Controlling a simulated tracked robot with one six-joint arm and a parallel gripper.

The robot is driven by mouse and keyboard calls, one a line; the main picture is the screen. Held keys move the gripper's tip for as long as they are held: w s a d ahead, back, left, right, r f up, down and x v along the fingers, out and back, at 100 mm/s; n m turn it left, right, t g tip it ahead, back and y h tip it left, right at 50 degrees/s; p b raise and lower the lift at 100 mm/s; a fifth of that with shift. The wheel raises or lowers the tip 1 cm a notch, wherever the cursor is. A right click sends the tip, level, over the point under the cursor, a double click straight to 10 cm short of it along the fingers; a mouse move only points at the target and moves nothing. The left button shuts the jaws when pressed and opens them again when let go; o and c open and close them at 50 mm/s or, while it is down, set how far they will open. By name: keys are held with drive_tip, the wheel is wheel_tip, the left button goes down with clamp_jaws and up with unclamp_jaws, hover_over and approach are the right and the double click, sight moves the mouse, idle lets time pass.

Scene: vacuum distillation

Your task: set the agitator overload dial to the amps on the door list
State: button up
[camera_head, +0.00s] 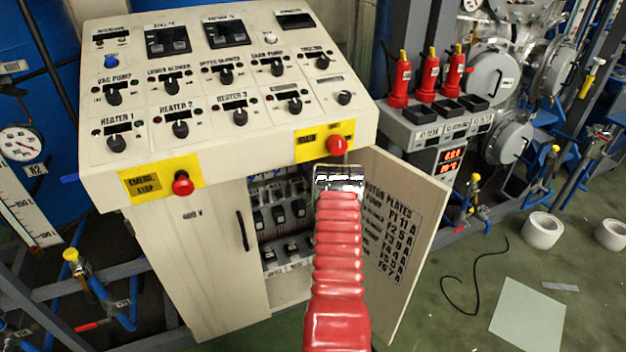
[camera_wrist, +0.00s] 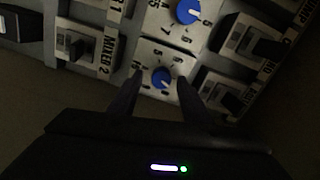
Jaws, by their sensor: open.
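The control cabinet's right door (camera_head: 412,190) stands open and carries a printed list headed MOTOR PLATES (camera_head: 388,238) with amp values. My arm hides its left part, and small rows are hard to read. Inside the cabinet (camera_head: 290,215) are rows of dark switchgear. My gripper's fingers are hidden in the head view.
A second blue dial (camera_wrist: 188,11) is just above. The console overhang with a red button (camera_head: 336,146) is above my arm.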

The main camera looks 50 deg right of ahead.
drive_tip(key=v, duration=1.3)
drive_tip(key=shift+s, duration=0.2)
drive_tip(key=shift+f, duration=0.1)
drive_tip(key=n, duration=0.4)
drive_tip(key=a+n, duration=0.1)
drive_tip(key=n, duration=0.4)
drive_tip(key=n+h, duration=0.1)
drive_tip(key=n, duration=0.3)
drive_tip(key=shift+w+a+f, duration=0.1)
drive_tip(key=shift+a+f, duration=0.05)
drive_tip(key=shift+f, duration=0.2)
drive_tip(key=shift+x, duration=6.95)
drive_tip(key=c, duration=1.1)
